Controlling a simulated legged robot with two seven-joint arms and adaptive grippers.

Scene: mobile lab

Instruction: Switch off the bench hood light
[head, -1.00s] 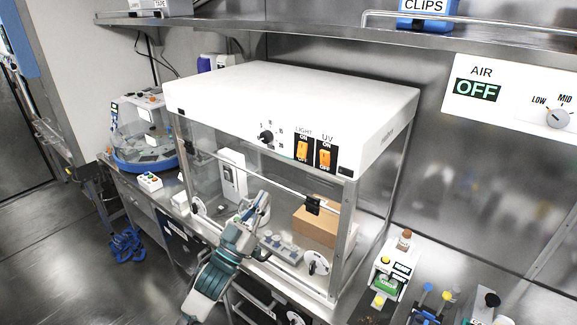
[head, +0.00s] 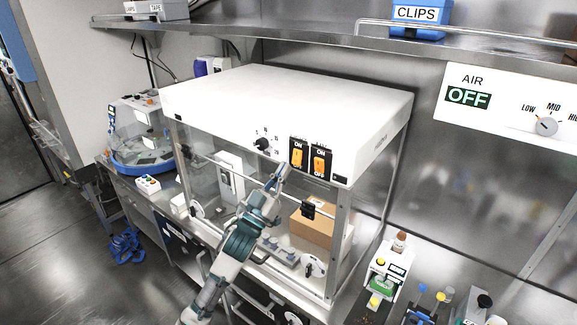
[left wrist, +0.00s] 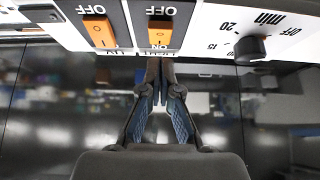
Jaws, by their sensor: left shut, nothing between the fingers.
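The bench hood (head: 290,95) is a white box on clear panels, with its control face toward me. The light switch (head: 298,157) is an orange rocker on a black plate, ON printed above and OFF below. The UV switch (head: 319,163) is beside it on the right. I cannot tell which way the light rocker is tipped. My left gripper (head: 281,172) is shut and empty, just below and left of the light switch. In the left wrist view, upside down, the shut fingertips (left wrist: 160,65) are close to the OFF-lettered plate holding the light switch (left wrist: 160,30). My right gripper is out of view.
A timer knob (head: 263,144) is left of the switches. A cardboard box (head: 312,226) sits inside the hood. A shelf (head: 330,38) runs above. An AIR panel (head: 510,105) is on the right wall. Several small items stand on the bench at lower right.

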